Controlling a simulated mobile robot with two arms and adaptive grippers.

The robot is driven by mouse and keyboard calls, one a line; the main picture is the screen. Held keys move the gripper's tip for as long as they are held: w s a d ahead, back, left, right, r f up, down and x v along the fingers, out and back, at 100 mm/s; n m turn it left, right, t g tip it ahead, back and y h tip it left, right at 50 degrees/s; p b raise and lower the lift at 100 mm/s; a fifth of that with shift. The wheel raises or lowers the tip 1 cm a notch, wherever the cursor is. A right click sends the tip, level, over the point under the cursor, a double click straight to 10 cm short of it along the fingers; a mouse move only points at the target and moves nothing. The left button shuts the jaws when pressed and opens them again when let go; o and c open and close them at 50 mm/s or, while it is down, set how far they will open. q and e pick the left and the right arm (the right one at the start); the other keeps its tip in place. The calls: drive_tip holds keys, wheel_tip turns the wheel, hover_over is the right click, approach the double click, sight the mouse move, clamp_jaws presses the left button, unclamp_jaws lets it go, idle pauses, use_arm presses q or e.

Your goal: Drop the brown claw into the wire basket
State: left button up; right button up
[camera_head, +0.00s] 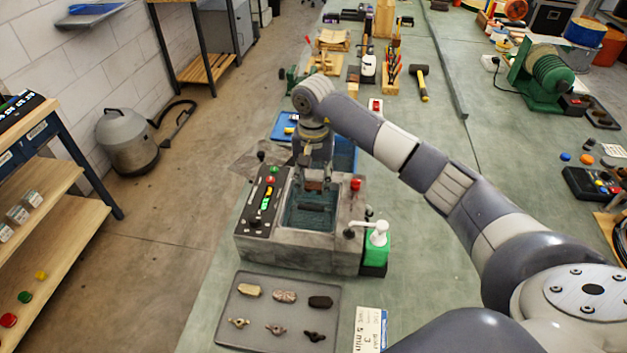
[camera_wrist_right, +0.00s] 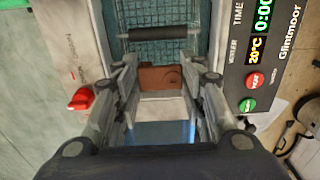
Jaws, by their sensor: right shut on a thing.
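The brown claw (camera_head: 313,186) is between the fingers of my right gripper (camera_head: 314,178), over the open tank of the grey cleaner. In the right wrist view the claw (camera_wrist_right: 160,77) is a flat brown piece with a round mark, and the fingers (camera_wrist_right: 160,72) stand on both sides of it. The wire basket (camera_head: 309,216) sits in the tank below, with a blue-green mesh floor. In the wrist view the basket (camera_wrist_right: 165,14) shows beyond a dark bar (camera_wrist_right: 158,33). My left gripper is not in view.
The cleaner has a control panel (camera_head: 266,200) on its left and a red knob (camera_head: 355,184) on its right. A grey tray (camera_head: 236,301) with several small parts lies in front. Tools crowd the far bench.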

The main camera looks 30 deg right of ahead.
drive_tip(key=o, duration=1.1)
wheel_tip(320, 180, up, 12)
drive_tip(key=shift+r, duration=0.1)
idle(0.4)
